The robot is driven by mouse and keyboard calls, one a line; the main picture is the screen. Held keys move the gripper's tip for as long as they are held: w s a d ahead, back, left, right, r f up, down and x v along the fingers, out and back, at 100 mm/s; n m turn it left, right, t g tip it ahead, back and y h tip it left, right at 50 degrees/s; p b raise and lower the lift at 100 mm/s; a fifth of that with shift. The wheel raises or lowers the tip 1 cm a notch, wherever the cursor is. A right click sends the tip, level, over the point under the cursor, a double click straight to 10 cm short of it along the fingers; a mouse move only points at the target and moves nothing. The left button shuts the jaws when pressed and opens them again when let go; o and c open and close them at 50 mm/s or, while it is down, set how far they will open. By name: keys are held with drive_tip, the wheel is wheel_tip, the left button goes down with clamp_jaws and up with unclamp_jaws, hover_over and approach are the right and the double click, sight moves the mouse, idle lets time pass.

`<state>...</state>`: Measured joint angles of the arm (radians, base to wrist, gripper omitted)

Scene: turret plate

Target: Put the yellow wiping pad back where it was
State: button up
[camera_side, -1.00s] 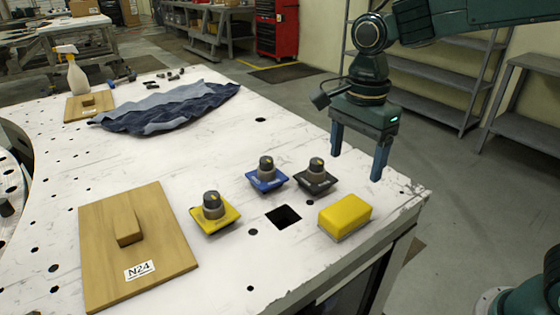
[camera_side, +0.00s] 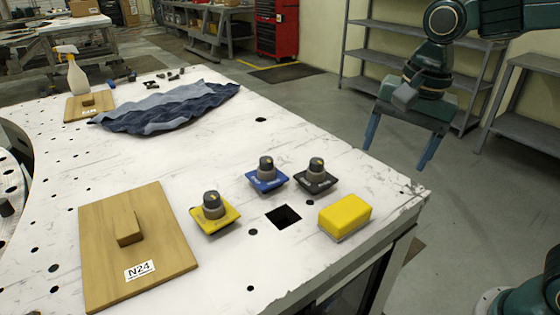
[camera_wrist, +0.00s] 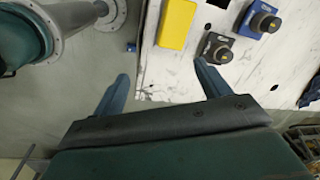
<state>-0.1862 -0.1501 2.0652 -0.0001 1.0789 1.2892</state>
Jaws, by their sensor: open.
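The yellow wiping pad (camera_side: 345,215) is a yellow block with a pale underside. It lies on the white table near its right front corner, to the right of a square hole (camera_side: 283,216). It also shows at the top of the wrist view (camera_wrist: 177,24). My gripper (camera_side: 396,158) is open and empty, with its blue fingers spread. It is raised, beyond the table's right edge and apart from the pad. In the wrist view the two fingertips of my gripper (camera_wrist: 161,70) show below the pad.
Yellow (camera_side: 214,214), blue (camera_side: 267,175) and black (camera_side: 316,181) knob plates sit left of and behind the pad. A wooden board (camera_side: 160,225) labelled N24 lies at the left. A blue cloth (camera_side: 170,108) and a spray bottle (camera_side: 75,75) are further back. The table's middle is mostly clear.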

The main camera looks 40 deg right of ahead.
drive_tip(key=s+d+n+t, duration=0.4)
drive_tip(key=s+d+n, duration=0.1)
drive_tip(key=s+n, duration=0.7)
drive_tip(key=shift+s+d+f+n, duration=0.2)
drive_tip(key=shift+d+f+n, duration=0.1)
drive_tip(key=shift+d, duration=0.05)
